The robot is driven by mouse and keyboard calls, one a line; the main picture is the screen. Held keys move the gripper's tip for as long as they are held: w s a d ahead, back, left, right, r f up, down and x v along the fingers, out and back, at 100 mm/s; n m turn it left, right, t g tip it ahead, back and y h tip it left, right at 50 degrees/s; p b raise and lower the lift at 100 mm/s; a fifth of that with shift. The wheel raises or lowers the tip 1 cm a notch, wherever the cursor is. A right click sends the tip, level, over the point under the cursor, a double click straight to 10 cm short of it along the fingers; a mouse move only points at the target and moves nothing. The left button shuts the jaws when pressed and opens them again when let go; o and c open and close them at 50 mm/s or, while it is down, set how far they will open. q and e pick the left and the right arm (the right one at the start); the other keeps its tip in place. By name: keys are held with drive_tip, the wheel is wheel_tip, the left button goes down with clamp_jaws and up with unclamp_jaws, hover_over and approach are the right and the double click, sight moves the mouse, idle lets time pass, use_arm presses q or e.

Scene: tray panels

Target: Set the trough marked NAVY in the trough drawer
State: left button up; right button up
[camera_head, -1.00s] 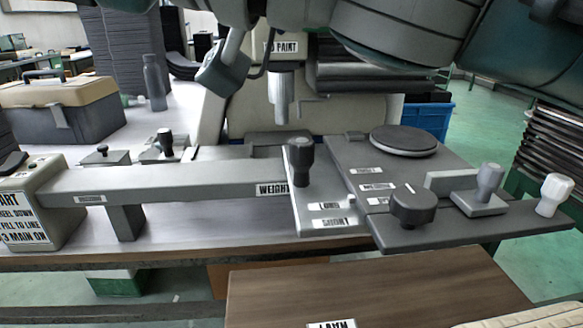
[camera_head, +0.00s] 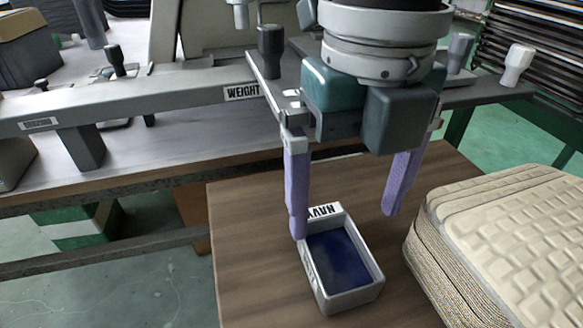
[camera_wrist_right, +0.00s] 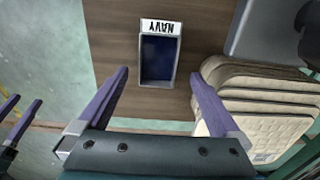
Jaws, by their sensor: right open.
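The trough marked NAVY (camera_head: 375,291) is a small pale-grey open box with dark blue inside and a white NAVY label at its far end. It stands on a brown wooden surface (camera_head: 240,250). It also shows in the right wrist view (camera_wrist_right: 176,69), ahead of and between the fingers. My right gripper (camera_head: 345,212) is open, with purple fingers pointing down, above the trough's far end and not gripping it. The fingers also show in the right wrist view (camera_wrist_right: 160,95). I cannot make out the trough drawer.
A stack of cream quilted pads (camera_head: 500,240) sits right of the trough, close to the right finger's side. Behind is a grey machine with a WEIGHT-labelled beam (camera_head: 170,102) and upright knobs (camera_head: 270,50). The wooden surface left of the trough is clear.

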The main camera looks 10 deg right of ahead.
sight(333, 264)
drive_tip(key=f, duration=0.3)
drive_tip(key=f+b, duration=0.1)
drive_tip(key=f, duration=0.2)
drive_tip(key=shift+w+a+f, duration=0.15)
drive_tip(key=shift+w+f, duration=0.05)
drive_tip(key=shift+r, duration=0.1)
clamp_jaws()
idle(0.4)
